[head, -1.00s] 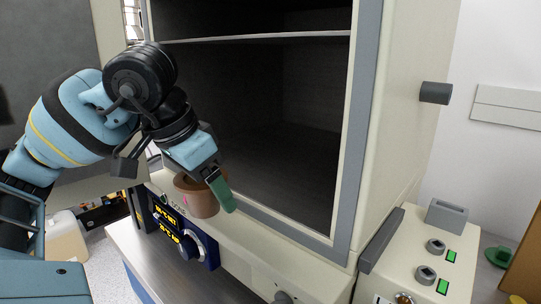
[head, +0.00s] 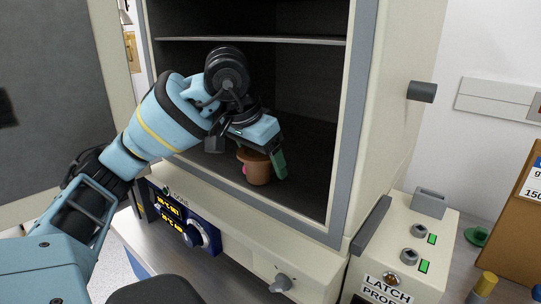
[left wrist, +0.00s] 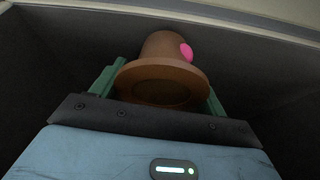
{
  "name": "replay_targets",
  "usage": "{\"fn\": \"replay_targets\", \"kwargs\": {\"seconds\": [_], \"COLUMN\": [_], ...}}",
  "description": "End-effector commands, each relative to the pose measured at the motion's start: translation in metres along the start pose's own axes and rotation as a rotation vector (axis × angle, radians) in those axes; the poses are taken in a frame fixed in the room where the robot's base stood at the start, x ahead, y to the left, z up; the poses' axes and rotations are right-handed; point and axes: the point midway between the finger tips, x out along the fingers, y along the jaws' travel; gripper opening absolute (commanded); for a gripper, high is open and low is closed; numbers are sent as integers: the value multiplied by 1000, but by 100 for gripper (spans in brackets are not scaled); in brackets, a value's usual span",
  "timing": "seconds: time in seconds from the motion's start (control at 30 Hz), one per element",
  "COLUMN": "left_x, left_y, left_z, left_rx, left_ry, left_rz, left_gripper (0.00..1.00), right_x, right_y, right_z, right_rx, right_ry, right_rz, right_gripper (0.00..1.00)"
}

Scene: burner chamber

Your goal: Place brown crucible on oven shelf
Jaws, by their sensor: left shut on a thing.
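The brown crucible (head: 258,168) is in my left gripper (head: 264,163), inside the oven chamber near its front opening. In the left wrist view the crucible (left wrist: 165,65) sits between the two green fingers, with its wide rim toward the camera and a pink spot on its side. My left gripper is shut on it. The crucible looks about upright, over or on the chamber floor (head: 305,190); I cannot tell whether it touches. The oven shelf (head: 300,41) is a thin plate higher in the chamber, above the gripper. My right gripper is not in view.
The oven door (head: 50,100) stands open at the left. The grey door frame (head: 350,150) borders the opening on the right. Below are a display panel (head: 178,215) and a knob (head: 281,284). A latch box (head: 405,250) stands at the right. The chamber floor right of the crucible is clear.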

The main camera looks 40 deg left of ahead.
Motion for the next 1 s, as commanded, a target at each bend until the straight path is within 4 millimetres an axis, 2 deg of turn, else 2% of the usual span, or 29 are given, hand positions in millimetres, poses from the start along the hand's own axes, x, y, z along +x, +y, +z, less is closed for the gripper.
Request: {"fn": "replay_targets", "kwargs": {"seconds": [0.03,0.17,0.33,0.7,0.73,0.87,1.0], "left_x": [0,7,13,18,17,17,17], "left_y": [1,1,0,0,0,0,0], "left_z": [-10,-27,-22,-19,-20,-20,-20], "left_rx": [-1,-1,1,1,1,1,1], "left_ry": [5,5,4,1,2,2,2], "left_rz": [6,3,1,0,1,1,1], "left_gripper": [50,50,50,50,78,95,96], "right_x": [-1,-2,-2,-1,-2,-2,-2], "right_y": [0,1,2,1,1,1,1], "right_z": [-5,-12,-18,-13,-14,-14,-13], "right_rx": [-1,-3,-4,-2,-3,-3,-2], "right_ry": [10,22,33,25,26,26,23], "right_rz": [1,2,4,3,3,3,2], "right_gripper": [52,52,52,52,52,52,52]}}
